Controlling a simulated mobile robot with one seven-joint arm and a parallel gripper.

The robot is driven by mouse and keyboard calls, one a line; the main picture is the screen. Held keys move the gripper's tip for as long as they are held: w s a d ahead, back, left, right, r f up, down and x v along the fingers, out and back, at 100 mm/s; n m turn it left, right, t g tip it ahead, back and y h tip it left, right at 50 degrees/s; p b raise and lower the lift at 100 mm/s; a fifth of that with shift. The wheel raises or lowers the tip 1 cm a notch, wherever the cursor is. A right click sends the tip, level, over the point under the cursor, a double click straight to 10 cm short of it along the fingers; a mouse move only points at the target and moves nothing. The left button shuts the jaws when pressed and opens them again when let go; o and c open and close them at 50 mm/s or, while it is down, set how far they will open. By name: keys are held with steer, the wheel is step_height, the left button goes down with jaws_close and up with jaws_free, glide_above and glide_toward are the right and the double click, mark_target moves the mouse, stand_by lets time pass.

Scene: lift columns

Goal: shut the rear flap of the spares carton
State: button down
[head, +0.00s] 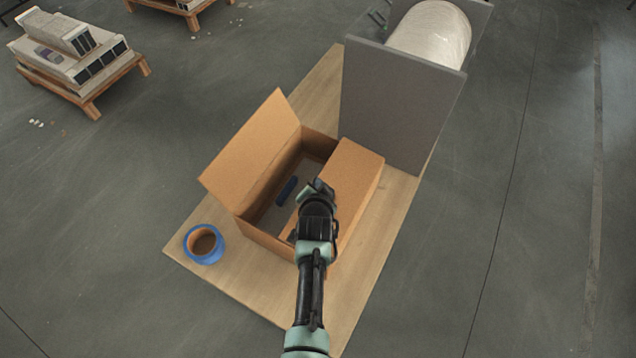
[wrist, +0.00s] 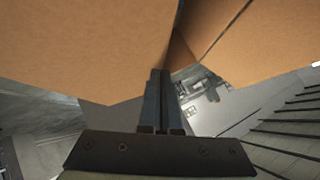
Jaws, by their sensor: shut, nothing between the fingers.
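The spares carton (head: 268,238) is a brown cardboard box on a wooden board. Its left flap (head: 252,150) stands up and leans outward. Its right flap (head: 354,185) lies roughly level across the right part of the opening. I cannot tell for certain which of them is the rear flap. My gripper (head: 320,187) is over the carton near the right flap's inner edge, its fingers shut and empty. In the wrist view, the shut fingers (wrist: 160,73) point between a large cardboard panel (wrist: 80,45) and another at right (wrist: 275,40). Contact cannot be told.
A small blue object (head: 287,190) lies inside the carton. A blue tape roll (head: 204,244) sits at the board's left corner. A grey upright panel (head: 392,105) stands behind the carton, with a wrapped roll (head: 432,32) beyond. Pallets (head: 90,84) are far left. Bare board (head: 372,240) shows at right.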

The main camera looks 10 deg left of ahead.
steer(key=shift+w+a+f+b, duration=0.1)
steer(key=shift+a+f+b, duration=0.15)
steer(key=shift+f+b, duration=0.5)
steer(key=shift+f, duration=0.15)
steer(key=shift+a, duration=0.1)
